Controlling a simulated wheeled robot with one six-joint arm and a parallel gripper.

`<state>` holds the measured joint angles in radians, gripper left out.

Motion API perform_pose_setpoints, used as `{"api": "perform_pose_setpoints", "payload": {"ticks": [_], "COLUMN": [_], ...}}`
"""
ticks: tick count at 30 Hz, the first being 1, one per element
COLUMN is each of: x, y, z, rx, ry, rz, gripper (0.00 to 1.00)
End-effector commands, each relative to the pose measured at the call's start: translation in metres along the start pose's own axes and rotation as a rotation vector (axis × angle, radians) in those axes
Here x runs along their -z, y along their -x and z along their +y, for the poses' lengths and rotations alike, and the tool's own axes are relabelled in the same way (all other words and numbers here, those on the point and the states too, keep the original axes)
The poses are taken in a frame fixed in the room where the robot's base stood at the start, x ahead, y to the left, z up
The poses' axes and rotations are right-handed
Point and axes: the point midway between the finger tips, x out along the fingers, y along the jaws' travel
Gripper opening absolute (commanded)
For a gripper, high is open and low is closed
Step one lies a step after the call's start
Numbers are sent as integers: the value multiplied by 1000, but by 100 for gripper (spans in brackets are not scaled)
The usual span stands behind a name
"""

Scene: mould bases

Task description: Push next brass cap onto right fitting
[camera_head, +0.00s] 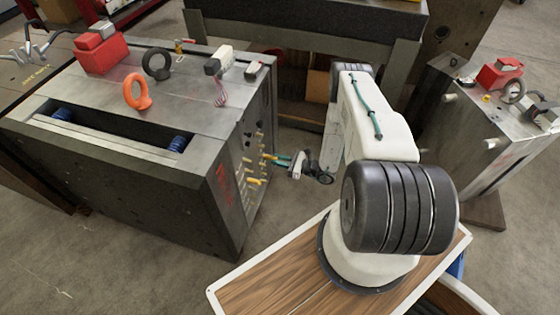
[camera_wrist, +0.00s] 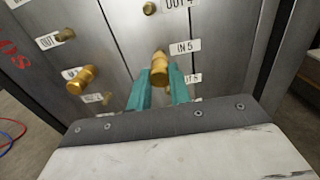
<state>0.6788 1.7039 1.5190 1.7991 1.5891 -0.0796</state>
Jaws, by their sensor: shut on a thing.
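My gripper (camera_wrist: 160,92) has teal fingers closed around a brass cap (camera_wrist: 159,70) in the wrist view. The cap is in front of the steel face (camera_wrist: 118,38), just left of the "IN 5" label (camera_wrist: 185,47). A small brass tip shows at its far end; I cannot tell whether the cap is seated on a fitting. In the head view my gripper (camera_head: 277,158) reaches left to the side of the mould base (camera_head: 160,190), among several brass fittings (camera_head: 247,160). The held cap is too small to make out there.
Another brass cap (camera_wrist: 80,80) sticks out at left in the wrist view. Bare fittings (camera_wrist: 65,34) show by the "OUT" labels. An orange ring (camera_head: 137,92), a dark ring (camera_head: 157,64) and a red block (camera_head: 98,50) stand on top of the mould base. A second block (camera_head: 470,135) is at right.

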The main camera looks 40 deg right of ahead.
Motion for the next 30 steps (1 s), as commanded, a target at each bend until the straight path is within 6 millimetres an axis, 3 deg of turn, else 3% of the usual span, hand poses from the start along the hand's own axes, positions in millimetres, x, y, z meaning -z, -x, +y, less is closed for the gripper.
{"api": "perform_pose_setpoints", "payload": {"ticks": [30], "x": [0], "y": [-13], "z": [0], "rx": [0], "ry": [0], "rz": [0], "gripper": [0]}}
